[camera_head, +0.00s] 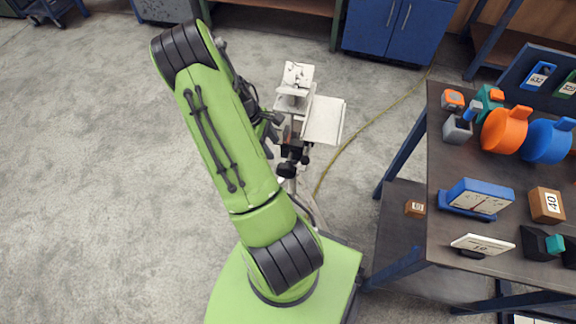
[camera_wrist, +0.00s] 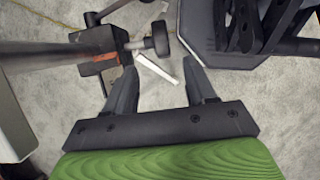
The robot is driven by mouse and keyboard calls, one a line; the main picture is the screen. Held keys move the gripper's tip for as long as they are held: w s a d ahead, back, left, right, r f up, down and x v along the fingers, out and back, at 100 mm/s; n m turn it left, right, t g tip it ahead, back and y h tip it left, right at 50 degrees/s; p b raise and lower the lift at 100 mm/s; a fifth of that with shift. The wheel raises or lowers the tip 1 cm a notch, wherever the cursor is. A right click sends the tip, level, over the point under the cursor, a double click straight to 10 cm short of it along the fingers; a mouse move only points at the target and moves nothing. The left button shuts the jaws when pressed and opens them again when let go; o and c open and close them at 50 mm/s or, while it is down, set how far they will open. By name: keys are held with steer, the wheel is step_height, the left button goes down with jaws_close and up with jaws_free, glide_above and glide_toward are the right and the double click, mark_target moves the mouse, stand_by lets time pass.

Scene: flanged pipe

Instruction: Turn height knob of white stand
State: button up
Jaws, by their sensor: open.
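The white stand (camera_head: 325,120) stands on the floor beyond my green arm, with a white plate on top and a side shelf. In the wrist view its grey column (camera_wrist: 50,56) runs in from the left to a black clamp block (camera_wrist: 97,55) with an orange band. A black knob (camera_wrist: 160,38) on a short stem sticks out from this block. My gripper (camera_wrist: 159,66) is open, its two fingers apart and pointing toward the knob. The knob appears just beyond the fingertips, roughly between them; contact cannot be told. In the head view my gripper is largely hidden by the arm.
A dark table (camera_head: 450,205) at right carries orange and blue pipe parts, boxes and a label sign (camera_head: 482,244). Blue cabinets (camera_head: 397,28) stand at the back. A yellow cable (camera_head: 372,122) lies on the floor beside the stand. Floor at left is clear.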

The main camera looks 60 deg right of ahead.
mark_target(289, 172)
steer(key=b+x, duration=0.4)
steer(key=x, duration=1)
steer(key=shift+s+a+f, duration=0.1)
steer(key=shift+s+f, duration=0.1)
steer(key=shift+f, duration=0.15)
steer(key=c, duration=1)
steer(key=shift+o, duration=0.2)
steer(key=shift+s+t, duration=0.1)
steer(key=shift+t, duration=0.6)
steer(key=shift+t+y, duration=0.4)
steer(key=shift+t, duration=0.4)
